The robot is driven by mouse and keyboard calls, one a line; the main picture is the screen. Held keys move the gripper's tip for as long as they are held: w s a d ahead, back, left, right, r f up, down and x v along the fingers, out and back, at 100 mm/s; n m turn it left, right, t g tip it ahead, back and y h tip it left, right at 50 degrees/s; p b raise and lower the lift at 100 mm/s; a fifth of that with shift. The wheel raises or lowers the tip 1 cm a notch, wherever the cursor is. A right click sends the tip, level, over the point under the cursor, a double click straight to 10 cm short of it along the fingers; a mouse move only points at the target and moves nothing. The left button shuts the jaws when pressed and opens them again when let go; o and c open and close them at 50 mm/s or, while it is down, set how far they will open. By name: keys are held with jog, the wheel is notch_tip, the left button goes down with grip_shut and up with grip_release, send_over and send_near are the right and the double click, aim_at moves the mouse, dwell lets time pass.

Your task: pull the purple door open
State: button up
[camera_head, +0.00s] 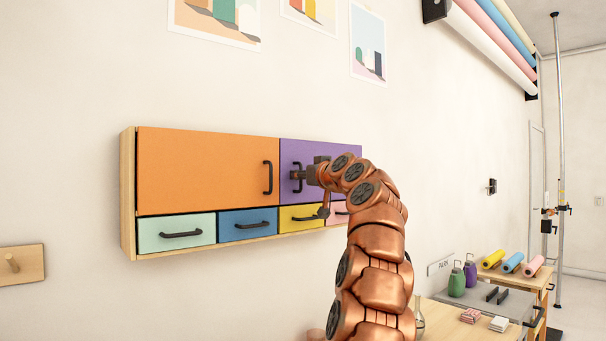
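The purple door (312,150) is at the right of a wall cabinet, beside a larger orange door, and looks closed. Its dark vertical handle (297,187) is near the door's left edge. My gripper (301,175) is at this handle, reaching in from the right. Its dark fingers overlap the handle in the picture. The fingers are small and dark, so I cannot tell whether they are closed on the handle or just around it. My copper arm hides the lower right of the purple door.
The orange door (205,165) adjoins on the left. Below are mint (160,228), blue (235,217), yellow (292,213) and partly hidden pink drawers with dark handles. At right, a wooden table (450,318) holds bottles and small stacks.

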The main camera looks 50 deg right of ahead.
grip_shut()
dwell(0.3)
dwell(0.5)
